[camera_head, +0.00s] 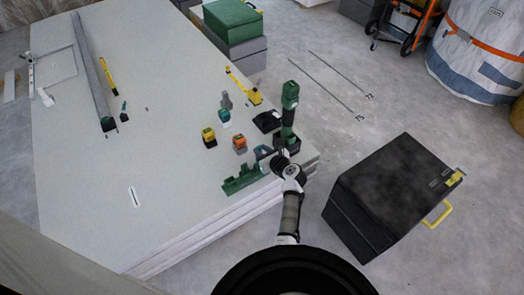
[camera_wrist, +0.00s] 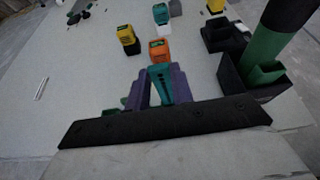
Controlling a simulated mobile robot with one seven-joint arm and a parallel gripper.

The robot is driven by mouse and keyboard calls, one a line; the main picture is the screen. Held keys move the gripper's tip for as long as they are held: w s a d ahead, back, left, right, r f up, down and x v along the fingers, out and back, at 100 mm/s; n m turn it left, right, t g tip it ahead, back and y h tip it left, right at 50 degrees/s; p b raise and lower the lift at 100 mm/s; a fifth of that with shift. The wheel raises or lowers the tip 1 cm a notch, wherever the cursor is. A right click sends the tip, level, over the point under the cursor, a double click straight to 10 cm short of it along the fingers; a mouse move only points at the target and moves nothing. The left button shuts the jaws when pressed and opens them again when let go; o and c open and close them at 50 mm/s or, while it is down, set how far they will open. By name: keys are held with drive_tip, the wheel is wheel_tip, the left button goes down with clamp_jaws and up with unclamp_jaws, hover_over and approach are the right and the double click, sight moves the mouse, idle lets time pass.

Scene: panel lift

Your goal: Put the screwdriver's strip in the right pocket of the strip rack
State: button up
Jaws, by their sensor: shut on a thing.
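My gripper (camera_wrist: 160,85) has purple fingers shut on a narrow teal strip (camera_wrist: 161,88) with dark dots. In the head view my gripper (camera_head: 264,153) is small, and the strip cannot be made out. A green rack with raised posts (camera_head: 241,180) stands near the board's front edge, just left of and below my gripper in the picture. In the wrist view the rack is mostly hidden; a bit of green (camera_wrist: 111,112) shows left of the fingers. A tall green-and-black tool, seemingly the screwdriver (camera_head: 289,108), stands upright in a dark holder (camera_wrist: 232,78) to the right.
An orange block (camera_head: 239,143), a yellow block (camera_head: 208,137) and a teal block (camera_head: 224,116) stand beyond my gripper. The pale board stack (camera_head: 130,190) is mostly clear at left. A long grey rail (camera_head: 92,70) lies there. A dark box (camera_head: 395,190) stands on the floor at right.

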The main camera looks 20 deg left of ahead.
drive_tip(key=shift+f, duration=0.6)
idle(0.9)
drive_tip(key=shift+f, duration=0.1)
idle(0.3)
drive_tip(key=shift+f+b, duration=0.75)
drive_tip(key=shift+f, duration=0.35)
drive_tip(key=shift+f, duration=0.15)
drive_tip(key=shift+f+b, duration=0.95)
drive_tip(key=shift+f, duration=0.2)
drive_tip(key=shift+f, duration=0.1)
idle(0.4)
drive_tip(key=o, duration=1)
